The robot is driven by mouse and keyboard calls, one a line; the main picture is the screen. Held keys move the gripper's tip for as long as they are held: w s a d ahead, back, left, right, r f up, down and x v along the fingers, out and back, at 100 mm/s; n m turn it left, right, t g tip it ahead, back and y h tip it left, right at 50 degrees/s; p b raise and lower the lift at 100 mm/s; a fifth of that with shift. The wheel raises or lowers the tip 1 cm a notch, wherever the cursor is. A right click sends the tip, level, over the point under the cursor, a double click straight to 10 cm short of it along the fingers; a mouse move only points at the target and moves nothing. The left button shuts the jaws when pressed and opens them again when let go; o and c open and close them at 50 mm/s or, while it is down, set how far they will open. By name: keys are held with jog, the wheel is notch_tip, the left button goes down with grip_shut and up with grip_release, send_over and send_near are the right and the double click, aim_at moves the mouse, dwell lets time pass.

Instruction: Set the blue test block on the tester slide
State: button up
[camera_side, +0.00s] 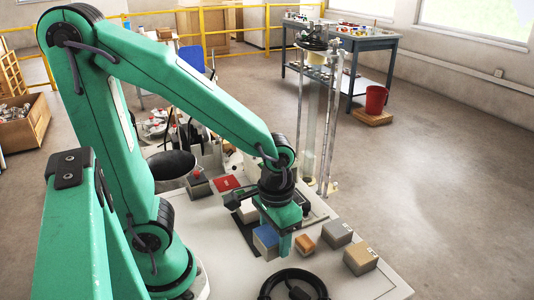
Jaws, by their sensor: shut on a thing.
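The blue test block (265,239) is low over the pale worktop, just left of the green front finger of my gripper (276,245). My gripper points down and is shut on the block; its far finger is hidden. I cannot tell whether the block's underside touches the surface below. A dark flat strip (243,232) lies just left of and behind the block. Behind my gripper stands a tall tester with upright metal rods (332,110). Which part is the tester slide is not clear, as my wrist covers part of that area.
An orange-tan block (305,243), a grey block (337,234) and a tan-topped block (360,260) stand to the right. A black ring (294,287) lies in front. A grey block with a red knob (198,184) and a red piece (226,184) are behind. The worktop (385,284) is clear at front right.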

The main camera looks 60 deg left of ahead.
jog(key=shift+w, duration=0.1)
jog(key=w+a+f, duration=0.2)
jog(key=w+a, duration=1.5)
jog(key=a, duration=0.4)
jog(key=shift+w+m, duration=0.4)
jog(key=shift+f, duration=0.15)
jog(key=shift+f, duration=3.1)
jog(key=shift+f, duration=0.3)
jog(key=o, duration=1.7)
